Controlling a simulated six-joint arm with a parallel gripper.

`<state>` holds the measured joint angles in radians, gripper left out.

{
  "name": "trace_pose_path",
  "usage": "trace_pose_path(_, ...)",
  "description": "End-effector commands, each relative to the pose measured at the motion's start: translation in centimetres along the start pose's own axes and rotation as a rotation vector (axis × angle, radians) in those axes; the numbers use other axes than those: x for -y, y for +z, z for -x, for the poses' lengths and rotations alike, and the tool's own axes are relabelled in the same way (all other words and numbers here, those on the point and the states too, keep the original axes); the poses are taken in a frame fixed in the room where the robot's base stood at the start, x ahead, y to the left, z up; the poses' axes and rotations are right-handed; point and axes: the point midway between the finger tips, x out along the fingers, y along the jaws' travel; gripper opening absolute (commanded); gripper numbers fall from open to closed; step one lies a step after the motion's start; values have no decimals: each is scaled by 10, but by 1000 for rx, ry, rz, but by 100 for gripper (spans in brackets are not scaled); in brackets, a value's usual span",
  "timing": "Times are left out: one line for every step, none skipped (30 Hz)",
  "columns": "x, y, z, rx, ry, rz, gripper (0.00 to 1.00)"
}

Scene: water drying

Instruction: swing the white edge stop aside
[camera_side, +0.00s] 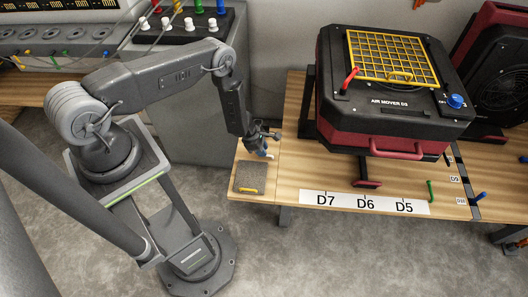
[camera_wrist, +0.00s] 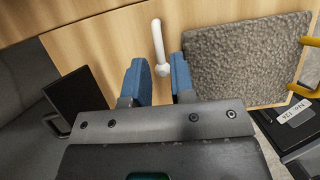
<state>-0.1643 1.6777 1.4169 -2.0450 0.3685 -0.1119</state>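The white edge stop (camera_wrist: 158,42) shows in the wrist view as a slim white bar with a rounded knob at its near end, lying on the wooden table. My gripper (camera_wrist: 160,80) is open, with one blue fingertip on each side of the knob end. The knob is in line with the gap between the fingertips; I cannot tell whether either touches it. In the side view my gripper (camera_side: 264,148) is low over the left end of the table, and I cannot make out the stop there.
A grey rough pad (camera_wrist: 245,58) with a yellow handle lies close to the right fingertip; it also shows in the side view (camera_side: 249,174). The air mover (camera_side: 388,112) with a yellow grille stands to the right. A label strip (camera_side: 364,203) lies along the front edge.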

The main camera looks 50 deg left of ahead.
Motion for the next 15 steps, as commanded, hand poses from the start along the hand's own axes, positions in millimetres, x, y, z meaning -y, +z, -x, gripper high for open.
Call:
trace_pose_path(0,0,-6,0,0,-2,23)
trace_pose_path(0,0,-9,0,0,-2,23)
trace_pose_path(0,0,-12,1,0,-2,23)
trace_pose_path(0,0,-15,1,0,-2,23)
trace_pose_path(0,0,-16,1,0,-1,23)
trace_pose_path(0,0,-18,1,0,-1,23)
trace_pose_path(0,0,-19,1,0,-1,23)
trace_pose_path(0,1,-20,1,0,-1,23)
trace_pose_path(0,1,-21,1,1,-2,23)
trace_pose_path(0,1,-21,1,1,-2,23)
trace_pose_path(0,1,-21,1,1,-2,23)
trace_pose_path(0,1,-21,1,0,-1,23)
trace_pose_path(0,1,-21,1,0,-1,23)
trace_pose_path(0,1,-21,1,0,-1,23)
trace_pose_path(0,1,-21,1,0,-1,23)
